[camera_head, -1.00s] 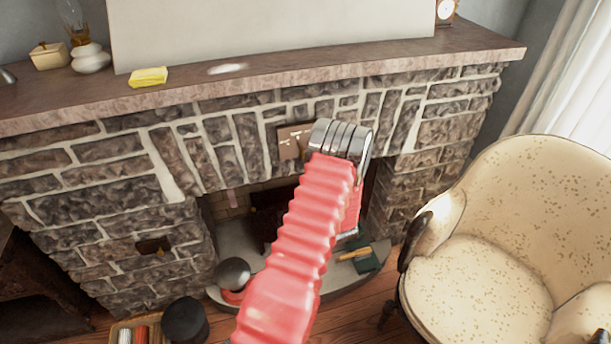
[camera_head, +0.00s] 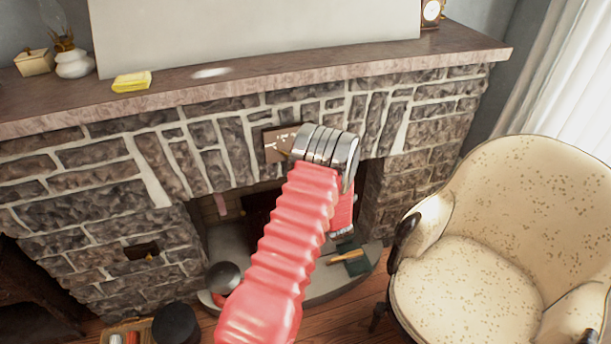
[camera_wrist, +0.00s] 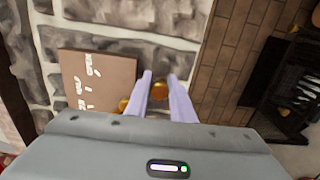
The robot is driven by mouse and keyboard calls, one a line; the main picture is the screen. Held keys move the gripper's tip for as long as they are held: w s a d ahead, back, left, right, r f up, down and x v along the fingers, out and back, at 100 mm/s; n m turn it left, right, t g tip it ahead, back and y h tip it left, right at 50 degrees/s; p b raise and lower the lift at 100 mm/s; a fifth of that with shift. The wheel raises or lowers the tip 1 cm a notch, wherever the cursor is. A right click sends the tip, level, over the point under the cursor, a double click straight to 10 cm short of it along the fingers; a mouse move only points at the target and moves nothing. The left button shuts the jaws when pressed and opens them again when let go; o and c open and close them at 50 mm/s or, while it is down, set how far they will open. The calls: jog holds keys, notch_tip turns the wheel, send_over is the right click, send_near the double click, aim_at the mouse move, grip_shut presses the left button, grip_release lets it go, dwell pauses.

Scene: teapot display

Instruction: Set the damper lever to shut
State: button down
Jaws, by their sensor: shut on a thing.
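The damper lever shows in the wrist view as a brass knob (camera_wrist: 160,90) beside a brown plate (camera_wrist: 95,80) with white lettering, fixed to the stone fireplace front. The plate also shows in the head view (camera_head: 280,143), partly behind my arm. My gripper (camera_wrist: 160,78) has its two pale fingers on either side of the brass knob, shut on it. A second brass part shows at the plate's lower edge, left of the fingers. The rest of the lever is hidden by the fingers and gripper body. I cannot read its setting. In the head view my arm hides the jaws.
A mantel shelf (camera_head: 300,80) runs above, with a yellow cloth (camera_head: 131,82) on it. The firebox opening is below, with a dark grate (camera_wrist: 290,90). A cream armchair (camera_head: 470,285) stands at the right. A dark bucket (camera_head: 175,323) is on the floor at the left.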

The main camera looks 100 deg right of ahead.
jog(key=shift+w+r, duration=0.15)
jog(key=shift+w, duration=0.15)
jog(key=c, duration=1.8)
grip_release()
jog(key=shift+o, duration=1.3)
jog(key=shift+s, duration=0.1)
jog(key=s+a, duration=0.2)
jog(key=a, duration=1.1)
jog(key=shift+s+a, duration=0.2)
jog(key=shift+a, duration=0.1)
jog(key=shift+s, duration=0.1)
